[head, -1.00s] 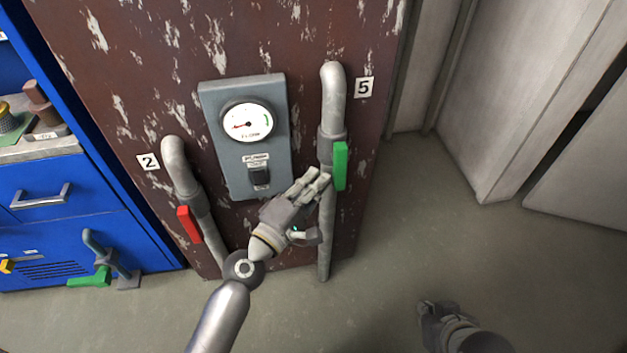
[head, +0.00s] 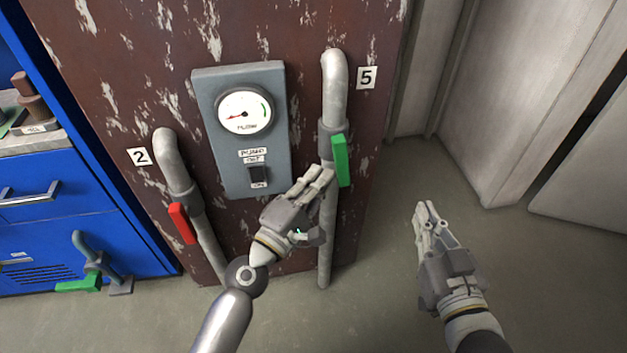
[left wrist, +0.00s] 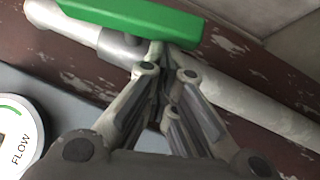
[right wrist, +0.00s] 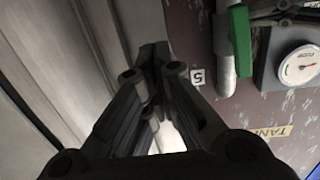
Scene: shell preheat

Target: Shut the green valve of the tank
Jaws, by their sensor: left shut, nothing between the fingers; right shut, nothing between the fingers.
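The tank is the rust-brown panel (head: 130,70), with a TANK label (right wrist: 271,132) in the right wrist view. Its green valve handle (head: 340,160) sits on the grey pipe marked 5 and lies nearly along the pipe, slightly tilted. It also shows in the left wrist view (left wrist: 135,18) and the right wrist view (right wrist: 240,40). My left gripper (head: 326,174) is shut and empty, its fingertips just left of the handle's lower part; I cannot tell whether they touch. My right gripper (head: 427,208) is shut and empty, over open floor right of the tank.
A red handle (head: 181,223) is on the pipe marked 2. A grey box with a flow gauge (head: 244,112) and pump switch (head: 258,175) is between the pipes. Another green handle (head: 79,283) is low by the blue cabinet (head: 70,225). Pale walls (head: 530,90) stand at right.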

